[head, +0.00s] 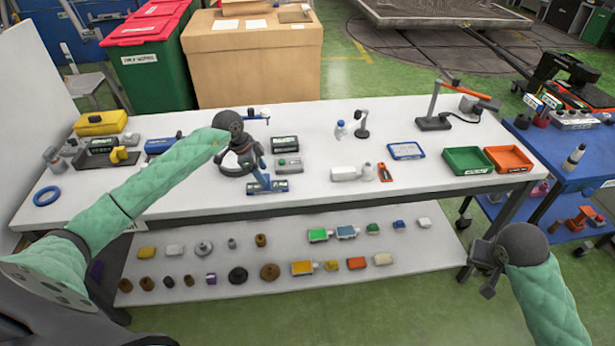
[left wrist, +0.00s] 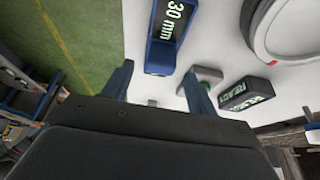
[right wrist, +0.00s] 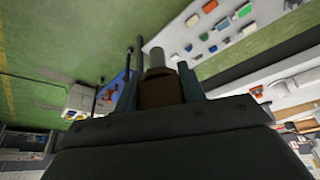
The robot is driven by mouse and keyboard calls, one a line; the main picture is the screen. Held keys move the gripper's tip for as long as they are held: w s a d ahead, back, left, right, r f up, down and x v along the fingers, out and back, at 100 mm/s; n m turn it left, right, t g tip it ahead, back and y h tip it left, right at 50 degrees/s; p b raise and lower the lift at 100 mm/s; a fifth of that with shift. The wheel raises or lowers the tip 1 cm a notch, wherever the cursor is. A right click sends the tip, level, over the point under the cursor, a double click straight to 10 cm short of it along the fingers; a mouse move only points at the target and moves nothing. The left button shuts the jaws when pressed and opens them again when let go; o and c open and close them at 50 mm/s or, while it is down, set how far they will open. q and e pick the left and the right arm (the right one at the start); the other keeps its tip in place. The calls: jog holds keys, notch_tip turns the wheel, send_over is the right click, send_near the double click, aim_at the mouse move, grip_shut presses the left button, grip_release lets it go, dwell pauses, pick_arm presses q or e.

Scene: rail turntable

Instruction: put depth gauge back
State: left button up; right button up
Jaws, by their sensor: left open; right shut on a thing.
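No thing in view is readably labelled as the depth gauge. A blue device with a "30 mm" display (left wrist: 172,28) lies on the white table; it also shows in the head view (head: 268,187). My left gripper (head: 257,167) is open above the table, close to this device. In the left wrist view its fingers (left wrist: 157,88) stand apart with nothing held between them. My right gripper (right wrist: 160,85) is shut on a brown block with a grey cylindrical end (right wrist: 158,92). In the head view, this gripper (head: 489,276) is off the table's front right; the held thing is mostly hidden.
A round white-faced dial (left wrist: 288,28) and a black "READY" display (left wrist: 246,93) are near the left gripper. Green (head: 468,161) and orange (head: 509,159) trays sit at the table's right. A lower shelf (head: 340,262) holds several small parts.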

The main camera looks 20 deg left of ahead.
notch_tip(320, 180, down, 3)
jog(key=shift+r+b, duration=0.1)
jog(key=shift+b, duration=1.05)
pick_arm(q)
jog(key=v, duration=0.8)
jog(key=shift+r, duration=0.3)
jog(key=shift+a, duration=0.1)
